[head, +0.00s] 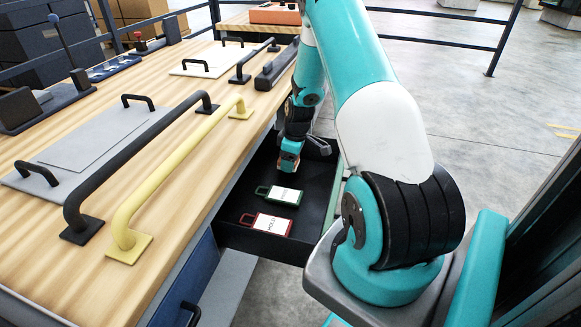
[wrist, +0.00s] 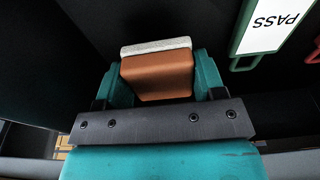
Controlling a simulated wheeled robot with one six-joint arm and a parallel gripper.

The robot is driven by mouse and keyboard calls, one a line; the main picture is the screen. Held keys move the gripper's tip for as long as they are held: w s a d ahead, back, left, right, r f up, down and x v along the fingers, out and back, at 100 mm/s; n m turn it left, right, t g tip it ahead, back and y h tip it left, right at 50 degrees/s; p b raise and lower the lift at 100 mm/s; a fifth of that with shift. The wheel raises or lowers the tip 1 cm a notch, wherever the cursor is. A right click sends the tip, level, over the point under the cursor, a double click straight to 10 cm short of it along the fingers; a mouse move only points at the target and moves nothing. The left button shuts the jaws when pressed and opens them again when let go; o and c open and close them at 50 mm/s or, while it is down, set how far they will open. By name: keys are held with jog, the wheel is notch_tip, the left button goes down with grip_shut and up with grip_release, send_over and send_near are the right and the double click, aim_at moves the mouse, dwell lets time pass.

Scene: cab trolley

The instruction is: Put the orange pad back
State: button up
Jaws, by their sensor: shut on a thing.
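My gripper (head: 289,158) reaches down into the open dark drawer (head: 318,190) at the bench's right side. In the wrist view its teal fingers stand on both sides of the orange pad (wrist: 157,75) and are shut on it. The pad is an orange-brown block with a pale grey layer along its far edge. In the head view the pad is mostly hidden by my gripper. I cannot tell whether it touches the drawer floor.
A green-framed PASS tag (head: 283,195) and a red-framed HOLD tag (head: 266,223) lie in the drawer, nearer than my gripper. The PASS tag also shows in the wrist view (wrist: 268,28). Yellow (head: 180,165) and black (head: 140,150) handrails stand on the wooden benchtop.

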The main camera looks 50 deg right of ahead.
jog(key=shift+f, duration=1.45)
jog(key=shift+f, duration=0.15)
jog(key=o, duration=1.1)
jog(key=shift+c, duration=0.2)
jog(key=r, duration=0.4)
jog(key=s+r, duration=0.1)
jog(key=r, duration=0.7)
jog(key=shift+s+d+r+p, duration=0.1)
jog(key=shift+s+d+p, duration=0.2)
jog(key=shift+d+p, duration=0.1)
